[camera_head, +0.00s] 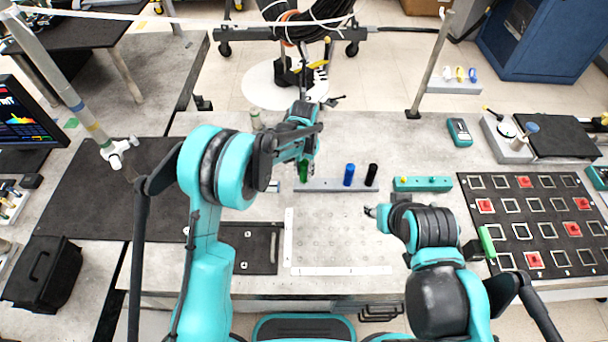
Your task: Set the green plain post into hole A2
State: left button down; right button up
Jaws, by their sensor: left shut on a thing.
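The green post (303,171) is upright at the left end of a low grey rack (328,186). My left gripper (306,157) is above it and shut on its upper part; the fingers hide the top. I cannot tell whether its foot still touches the rack. The blue post (349,174) and the black post (371,174) stand in the same rack to the right. The pale hole board (340,238) with white edge strips lies in front of the rack; its hole labels are too small to read. My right gripper (371,211) is by the board's right edge, its jaws unclear.
A teal block (422,184) lies right of the rack. A black panel (540,222) with square frames and red pieces fills the right side, with a green bar (487,242) at its left edge. A dark mat (100,200) lies at the left. A thin pole (430,75) stands behind.

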pick_arm(q)
jog(key=shift+r+p, duration=0.9)
jog(key=shift+r, duration=0.85)
pick_arm(e)
jog(key=shift+r, duration=0.9)
